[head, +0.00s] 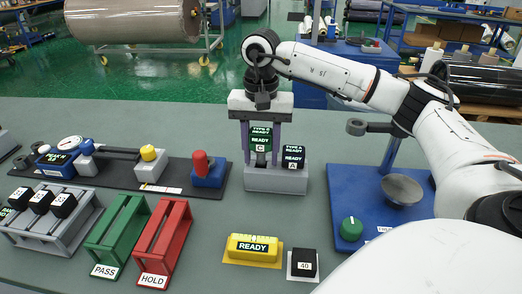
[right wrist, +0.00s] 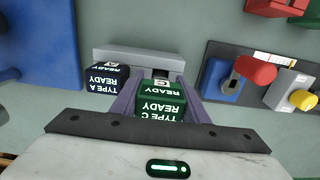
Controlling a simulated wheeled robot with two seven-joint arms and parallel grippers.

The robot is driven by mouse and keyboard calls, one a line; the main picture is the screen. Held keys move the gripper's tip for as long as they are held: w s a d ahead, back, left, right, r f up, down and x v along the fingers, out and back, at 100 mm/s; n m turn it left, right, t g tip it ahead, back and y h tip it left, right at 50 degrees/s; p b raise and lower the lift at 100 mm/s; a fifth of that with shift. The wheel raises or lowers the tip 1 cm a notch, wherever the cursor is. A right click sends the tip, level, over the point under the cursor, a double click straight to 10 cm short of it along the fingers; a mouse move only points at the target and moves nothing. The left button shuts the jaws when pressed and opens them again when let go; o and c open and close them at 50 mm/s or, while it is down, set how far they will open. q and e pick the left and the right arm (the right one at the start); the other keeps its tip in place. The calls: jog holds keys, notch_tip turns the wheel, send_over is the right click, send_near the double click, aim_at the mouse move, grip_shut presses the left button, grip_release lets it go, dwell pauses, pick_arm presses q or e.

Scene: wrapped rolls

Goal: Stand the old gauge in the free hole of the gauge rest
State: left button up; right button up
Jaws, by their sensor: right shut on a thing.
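My right gripper (head: 260,145) is shut on a green gauge (head: 260,141) marked TYPE C READY, its purple fingers on either side of it. The gauge is upright over the left part of the grey gauge rest (head: 276,184), higher than the black gauge (head: 293,156) marked TYPE A READY, which stands in the right part. In the right wrist view the green gauge (right wrist: 161,101) lies between the fingers, with a dark hole (right wrist: 161,73) of the rest partly showing beyond it. The gauge's lower end is hidden. My left gripper is not in view.
Left of the rest lies a dark board (head: 118,176) with a red-knobbed blue block (head: 208,171). Green PASS (head: 118,233) and red HOLD (head: 165,240) racks stand in front. A yellow READY block (head: 254,247) is nearer; a blue base (head: 350,190) is right.

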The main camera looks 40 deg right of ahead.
jog(key=shift+f, duration=0.25)
jog(key=o, duration=1.3)
jog(key=shift+f, duration=0.1)
jog(key=shift+o, duration=0.2)
